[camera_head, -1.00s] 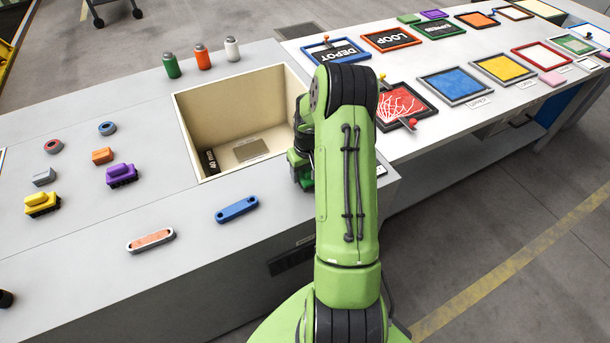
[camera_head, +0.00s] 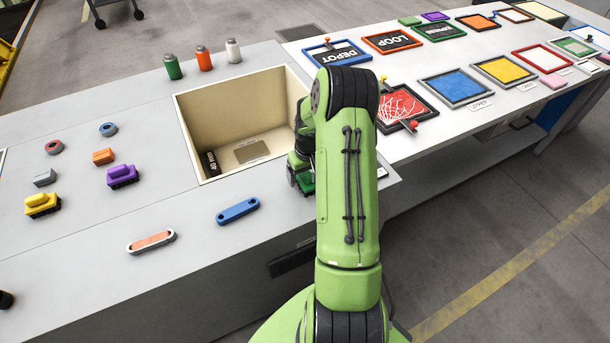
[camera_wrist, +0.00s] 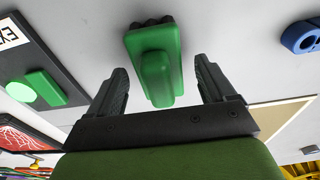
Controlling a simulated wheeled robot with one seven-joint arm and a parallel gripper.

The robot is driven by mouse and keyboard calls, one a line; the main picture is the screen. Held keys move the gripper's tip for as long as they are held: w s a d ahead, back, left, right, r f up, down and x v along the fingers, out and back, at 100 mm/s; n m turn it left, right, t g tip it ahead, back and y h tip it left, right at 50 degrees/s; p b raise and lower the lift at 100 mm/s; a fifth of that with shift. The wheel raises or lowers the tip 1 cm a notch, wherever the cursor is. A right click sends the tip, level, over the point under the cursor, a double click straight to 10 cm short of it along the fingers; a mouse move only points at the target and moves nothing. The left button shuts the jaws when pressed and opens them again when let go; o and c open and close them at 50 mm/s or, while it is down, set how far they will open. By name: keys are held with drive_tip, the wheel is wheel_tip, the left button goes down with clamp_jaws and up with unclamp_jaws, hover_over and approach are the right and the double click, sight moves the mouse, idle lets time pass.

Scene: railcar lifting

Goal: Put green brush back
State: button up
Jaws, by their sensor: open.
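The green brush (camera_wrist: 154,55), a green block with a raised grip and dark bristles along one end, shows at the top centre of the wrist view. My gripper (camera_wrist: 161,66) is open, with one finger on each side of the brush's raised grip; I see gaps on both sides.
An open bin (camera_head: 187,130) is just left of my gripper. A blue link (camera_head: 237,210) and an orange-filled link (camera_head: 150,241) lie at the front. A purple brush-like block (camera_head: 122,176) and a yellow one (camera_head: 42,205) sit left. A red picture frame (camera_head: 402,107) lies right.

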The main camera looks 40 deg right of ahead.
sight(307, 175)
drive_tip(key=r, duration=0.3)
drive_tip(key=s+r+p, duration=0.1)
drive_tip(key=r, duration=0.7)
drive_tip(key=shift+s+a, duration=0.15)
drive_tip(key=shift+a, duration=0.1)
drive_tip(key=a+r+n, duration=0.1)
drive_tip(key=a+r, duration=0.7)
drive_tip(key=r, duration=0.1)
drive_tip(key=s+a+r+n+t, duration=0.1)
drive_tip(key=s+a+r, duration=0.4)
drive_tip(key=a, duration=0.1)
drive_tip(key=s+a+r+t, duration=0.2)
drive_tip(key=s+a+r, duration=0.25)
drive_tip(key=a, duration=0.25)
drive_tip(key=s+a+n+t, duration=0.1)
drive_tip(key=s+a, duration=0.3)
drive_tip(key=s, duration=0.5)
drive_tip(key=shift+s+a+f, duration=0.15)
drive_tip(key=shift+s+a, duration=0.05)
drive_tip(key=shift+a, duration=0.15)
